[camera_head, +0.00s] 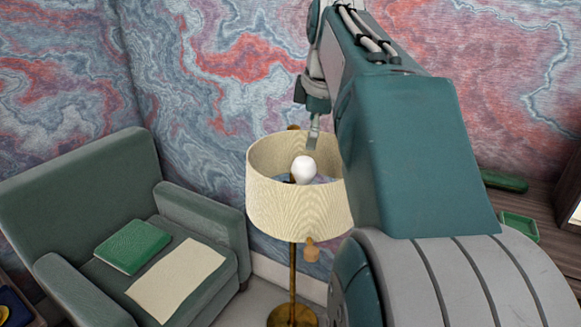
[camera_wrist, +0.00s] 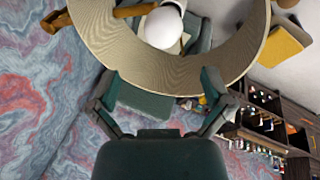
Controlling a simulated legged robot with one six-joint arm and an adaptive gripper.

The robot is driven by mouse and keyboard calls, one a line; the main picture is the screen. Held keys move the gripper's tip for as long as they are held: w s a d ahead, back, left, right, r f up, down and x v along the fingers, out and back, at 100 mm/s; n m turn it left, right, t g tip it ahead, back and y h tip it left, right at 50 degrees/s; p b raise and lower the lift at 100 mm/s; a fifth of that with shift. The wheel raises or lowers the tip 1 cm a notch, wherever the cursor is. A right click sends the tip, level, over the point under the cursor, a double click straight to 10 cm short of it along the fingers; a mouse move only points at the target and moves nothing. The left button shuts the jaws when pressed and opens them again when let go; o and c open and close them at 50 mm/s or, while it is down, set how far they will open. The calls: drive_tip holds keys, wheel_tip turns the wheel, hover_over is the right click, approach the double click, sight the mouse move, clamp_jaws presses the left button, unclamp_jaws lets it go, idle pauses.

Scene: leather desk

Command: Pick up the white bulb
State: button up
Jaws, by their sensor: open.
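The white bulb (camera_head: 304,169) sits upright inside the open top of a cream drum lampshade (camera_head: 300,208). In the wrist view the bulb (camera_wrist: 163,28) shows at the top, with the shade's wall (camera_wrist: 170,75) curving around it. My gripper (camera_head: 313,147) is above the bulb in the head view, slightly to its right, with only part of a finger visible. The bulb's base is hidden.
The lamp stands on a brass pole (camera_head: 293,275), with a wooden knob (camera_head: 312,251) below the shade. A grey-green armchair (camera_head: 85,185) at left holds a green book-like item (camera_head: 133,246) and a cream sheet (camera_head: 178,280). A shelf with bottles (camera_wrist: 265,125) shows at right in the wrist view.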

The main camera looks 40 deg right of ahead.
sight(305, 160)
drive_tip(key=x, duration=0.4)
drive_tip(key=shift+s+a, duration=0.15)
drive_tip(key=shift+x, duration=3.15)
drive_tip(key=shift+a, duration=0.1)
drive_tip(key=c, duration=1)
